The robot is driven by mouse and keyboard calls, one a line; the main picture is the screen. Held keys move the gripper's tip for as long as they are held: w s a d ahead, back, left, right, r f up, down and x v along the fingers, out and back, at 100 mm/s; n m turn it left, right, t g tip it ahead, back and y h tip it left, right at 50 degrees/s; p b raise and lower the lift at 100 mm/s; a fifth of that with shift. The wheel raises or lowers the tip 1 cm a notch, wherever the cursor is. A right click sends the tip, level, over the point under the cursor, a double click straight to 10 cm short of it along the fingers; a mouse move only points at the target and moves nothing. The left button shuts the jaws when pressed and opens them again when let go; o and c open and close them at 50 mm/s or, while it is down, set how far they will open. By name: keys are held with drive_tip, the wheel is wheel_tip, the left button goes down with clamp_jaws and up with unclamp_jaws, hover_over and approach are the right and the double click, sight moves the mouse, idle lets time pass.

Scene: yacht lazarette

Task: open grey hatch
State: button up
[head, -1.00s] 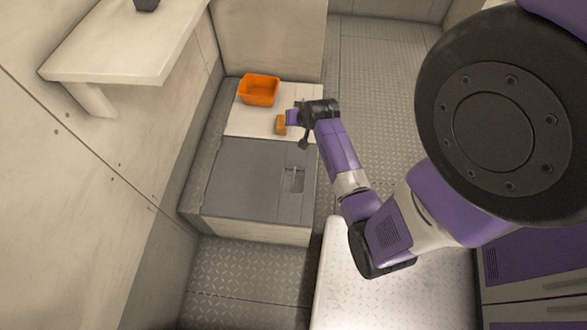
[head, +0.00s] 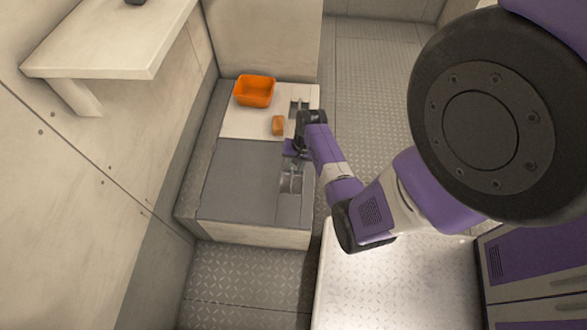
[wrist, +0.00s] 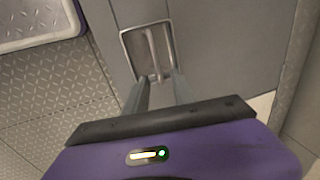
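The grey hatch (head: 240,180) lies closed and flat in the top of the low bench in the head view. Its recessed handle (head: 291,181) is near the right edge. In the wrist view the grey hatch surface (wrist: 225,45) surrounds the recess, with a metal bar handle (wrist: 152,48) across it. My gripper (head: 292,160) is just above the recess on its far side in the head view. In the wrist view the two fingers of my gripper (wrist: 158,84) stand apart near the recess's lower edge. Contact with the bar cannot be told.
An orange bin (head: 254,91) and a small orange block (head: 278,125) sit on the pale panel (head: 240,124) behind the hatch. That panel has its own recessed handle (head: 299,106). A wall shelf (head: 110,45) juts out at left. A pale diamond-plate surface (head: 390,280) lies at front right.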

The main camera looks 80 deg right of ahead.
drive_tip(key=shift+w+f, duration=0.15)
drive_tip(key=shift+f, duration=0.45)
clamp_jaws()
idle(1.1)
